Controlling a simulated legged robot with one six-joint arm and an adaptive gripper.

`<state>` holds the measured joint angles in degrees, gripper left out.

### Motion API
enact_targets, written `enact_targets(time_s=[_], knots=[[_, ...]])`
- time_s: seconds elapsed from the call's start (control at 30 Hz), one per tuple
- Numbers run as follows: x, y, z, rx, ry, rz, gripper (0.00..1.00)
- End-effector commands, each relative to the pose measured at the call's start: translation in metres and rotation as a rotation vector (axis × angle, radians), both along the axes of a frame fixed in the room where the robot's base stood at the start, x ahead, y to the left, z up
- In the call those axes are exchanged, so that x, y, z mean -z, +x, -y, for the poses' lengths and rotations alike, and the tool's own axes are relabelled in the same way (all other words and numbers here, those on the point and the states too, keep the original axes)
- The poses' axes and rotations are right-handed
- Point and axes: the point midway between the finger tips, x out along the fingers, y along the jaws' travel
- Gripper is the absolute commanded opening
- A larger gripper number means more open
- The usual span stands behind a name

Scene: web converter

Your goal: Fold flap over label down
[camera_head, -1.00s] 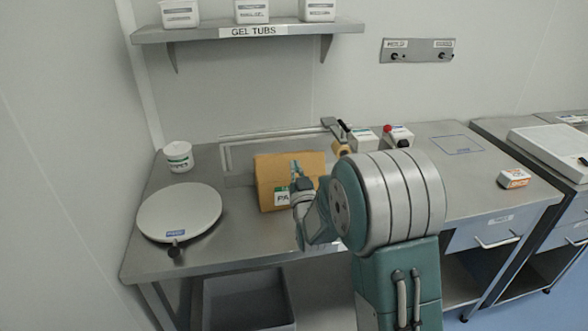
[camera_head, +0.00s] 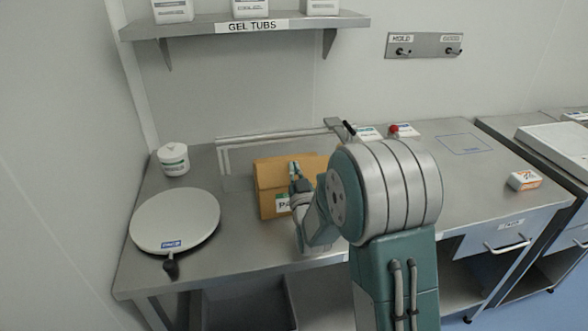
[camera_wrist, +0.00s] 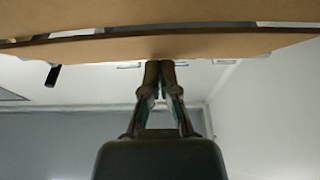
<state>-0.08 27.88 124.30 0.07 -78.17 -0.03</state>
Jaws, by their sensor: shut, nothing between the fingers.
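A tan cardboard pack (camera_head: 270,180) stands on the steel bench in the head view. A white and green label (camera_head: 283,203) starting with "PA" shows low on its front; my gripper hides the rest. My gripper (camera_head: 295,172) is in front of the pack's right part, fingers together and empty. In the wrist view, the shut fingertips (camera_wrist: 160,66) meet the edge of a tan cardboard panel (camera_wrist: 160,47) that spans the top of the picture. I cannot tell whether they press on it. Which part is the flap, and its angle, are unclear.
A round pale plate (camera_head: 175,217) with a dark knob lies left of the pack, and a white tub (camera_head: 173,159) stands behind it. A metal frame (camera_head: 226,150) stands behind the pack. The shelf (camera_head: 200,25) hangs above. The bench at right is mostly clear.

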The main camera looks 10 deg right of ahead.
Motion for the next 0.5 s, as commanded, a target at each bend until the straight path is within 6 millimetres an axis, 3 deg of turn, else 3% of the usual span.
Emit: enact_targets(time_s=[0.5], knots=[[-0.0009,0.0047,0.0000,0.000,0.000,-0.085,0.00]])
